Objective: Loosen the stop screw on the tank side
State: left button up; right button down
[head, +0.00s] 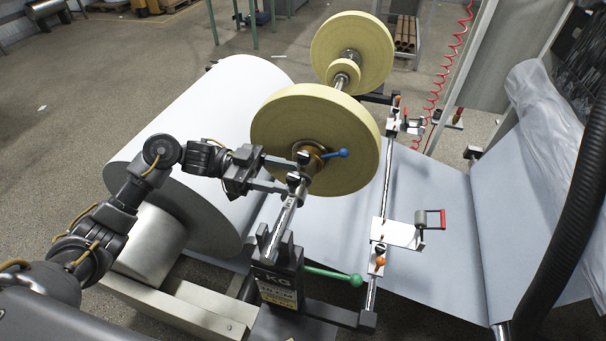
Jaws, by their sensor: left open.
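My left gripper (289,174) reaches in from the left and is open. Its two fingers point at the near end of the metal shaft (284,222), one higher and one lower, by a small collar with a dark knob (293,180). I cannot tell whether the fingers touch it, or whether this knob is the stop screw. A second dark knob (303,157) sits just above, close to the near yellow roll (347,130). Another dark knob (380,248) is on the lower rail, beside an orange one (380,263). No tank can be made out clearly.
A blue lever (336,154) sticks out at the near roll's hub. A green lever (335,274) is below the shaft. A large white paper roll (205,140) lies under my left arm. A bracket with a red handle (430,219) stands right of the rail. A black hose (572,215) runs down the right.

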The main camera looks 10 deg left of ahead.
aim_at(298, 177)
pick_arm(q)
jog(key=d, duration=0.2)
jog(key=d+p, duration=0.1)
jog(key=d, duration=0.1)
jog(key=shift+s+d+r, duration=0.1)
jog(key=shift+s+r, duration=0.05)
jog(key=shift+s, duration=0.05)
jog(key=shift+d, duration=0.45)
